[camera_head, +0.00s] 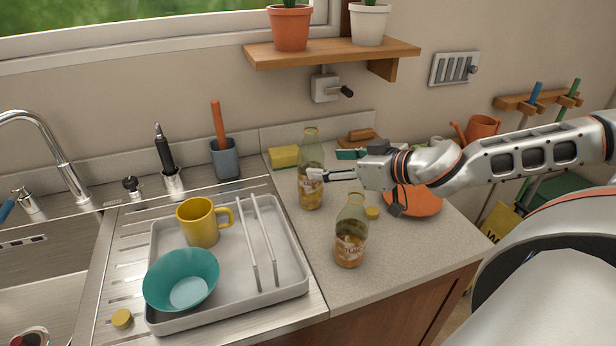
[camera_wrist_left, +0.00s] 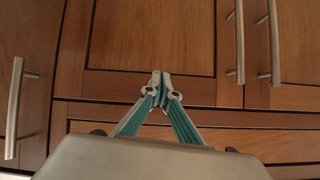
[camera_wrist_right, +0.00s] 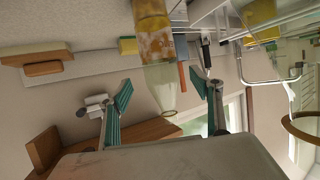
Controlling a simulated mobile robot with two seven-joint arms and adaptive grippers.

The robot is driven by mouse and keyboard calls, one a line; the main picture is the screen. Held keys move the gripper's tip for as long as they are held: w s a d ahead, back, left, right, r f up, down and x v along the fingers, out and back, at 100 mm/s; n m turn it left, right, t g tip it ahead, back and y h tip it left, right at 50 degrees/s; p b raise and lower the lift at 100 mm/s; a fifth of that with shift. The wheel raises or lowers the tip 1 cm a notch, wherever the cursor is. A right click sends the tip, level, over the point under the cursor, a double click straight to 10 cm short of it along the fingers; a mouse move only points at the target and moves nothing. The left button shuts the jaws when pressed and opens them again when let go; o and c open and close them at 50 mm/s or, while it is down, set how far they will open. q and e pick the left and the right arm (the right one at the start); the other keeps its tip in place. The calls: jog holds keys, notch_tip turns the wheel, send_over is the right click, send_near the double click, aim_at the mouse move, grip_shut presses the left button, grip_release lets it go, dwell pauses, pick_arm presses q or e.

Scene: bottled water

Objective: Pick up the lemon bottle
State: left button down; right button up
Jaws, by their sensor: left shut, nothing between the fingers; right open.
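Two clear glass bottles with brown caps off or unseen stand upright on the counter. The back bottle (camera_head: 311,150) holds yellowish contents; the front bottle (camera_head: 350,250) holds amber contents and has a pale label. I cannot read which is lemon. My right gripper (camera_head: 322,175) is open, its fingers at the back bottle's side. In the right wrist view, the back bottle (camera_wrist_right: 152,38) appears inverted, its neck in the gap between the open fingers (camera_wrist_right: 165,90); contact cannot be told. My left gripper (camera_wrist_left: 160,80) is shut and empty before wooden cabinet doors, outside the head view.
A grey tray (camera_head: 300,284) with a yellow mug (camera_head: 199,222) and teal bowl (camera_head: 181,281) lies left of the bottles. A yellow sponge (camera_head: 284,156) sits behind. An orange plate (camera_head: 418,203) lies right, under my right arm. A shelf (camera_head: 330,53) with pots hangs above.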

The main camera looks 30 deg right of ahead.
jog(key=shift+w+a+f+b, duration=0.15)
jog(key=shift+w+f+b, duration=0.2)
jog(key=shift+w, duration=0.2)
